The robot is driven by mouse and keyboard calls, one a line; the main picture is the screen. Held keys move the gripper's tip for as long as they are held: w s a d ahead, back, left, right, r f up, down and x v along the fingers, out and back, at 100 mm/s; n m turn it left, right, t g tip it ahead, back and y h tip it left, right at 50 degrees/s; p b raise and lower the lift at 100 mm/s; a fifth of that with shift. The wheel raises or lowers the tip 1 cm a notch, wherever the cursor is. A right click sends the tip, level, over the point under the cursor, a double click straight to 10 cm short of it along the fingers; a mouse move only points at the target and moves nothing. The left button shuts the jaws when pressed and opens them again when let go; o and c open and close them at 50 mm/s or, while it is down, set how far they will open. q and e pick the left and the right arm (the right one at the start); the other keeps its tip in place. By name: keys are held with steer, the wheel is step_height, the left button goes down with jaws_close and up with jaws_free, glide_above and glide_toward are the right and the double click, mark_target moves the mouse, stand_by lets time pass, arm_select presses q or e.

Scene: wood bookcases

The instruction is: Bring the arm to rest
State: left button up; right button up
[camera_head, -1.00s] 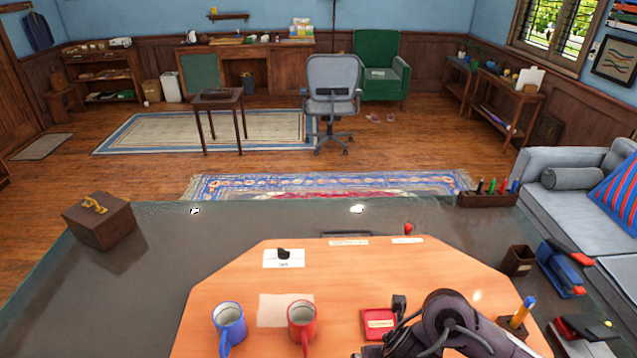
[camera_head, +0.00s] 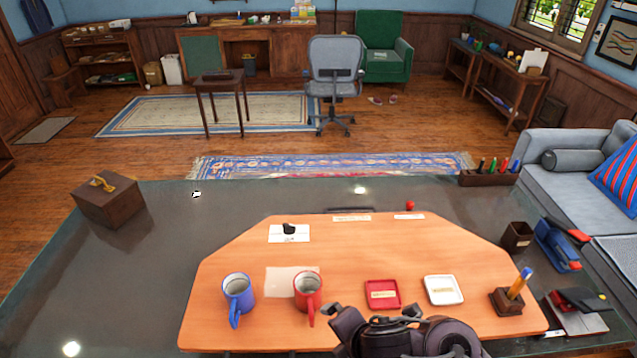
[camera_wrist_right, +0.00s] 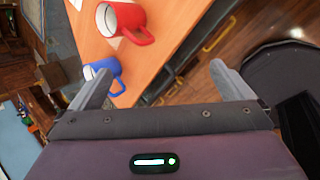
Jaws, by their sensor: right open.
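My right arm shows at the bottom of the head view, folded low at the near edge of the wooden board (camera_head: 240,331). In the right wrist view my right gripper (camera_wrist_right: 165,85) is open, with its two fingers wide apart and nothing between them. A red mug (camera_head: 308,293) and a blue mug (camera_head: 238,294) stand on the board, left of the arm. My left gripper is not in view.
A red coaster (camera_head: 382,294) and a white coaster (camera_head: 443,290) lie beyond the arm. A pen holder (camera_head: 507,303) stands at the board's right. A wooden box (camera_head: 107,203) sits on the dark desk (camera_head: 165,250) at left. The desk's left part is mostly clear.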

steer(key=s+d+m+g+h, duration=0.15)
steer(key=s+d+m, duration=0.25)
steer(key=d+m, duration=0.55)
steer(key=s+d+m+g+h, duration=0.15)
steer(key=s+d+m, duration=0.35)
steer(key=m, duration=1)
step_height(320, 180, down, 37)
steer(key=s+g+b, duration=0.1)
steer(key=s+b, duration=0.1)
steer(key=b, duration=0.5)
arm_select(q)
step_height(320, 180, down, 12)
steer(key=b, duration=0.4)
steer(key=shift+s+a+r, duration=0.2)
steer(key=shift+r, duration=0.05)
arm_select(e)
steer(key=s+d+f+g, duration=0.1)
steer(key=s+d+f, duration=0.2)
steer(key=s+f, duration=1.6)
step_height(320, 180, down, 3)
steer(key=shift+d+f+n, duration=0.1)
steer(key=shift+d+n, duration=0.05)
steer(key=shift+n, duration=0.3)
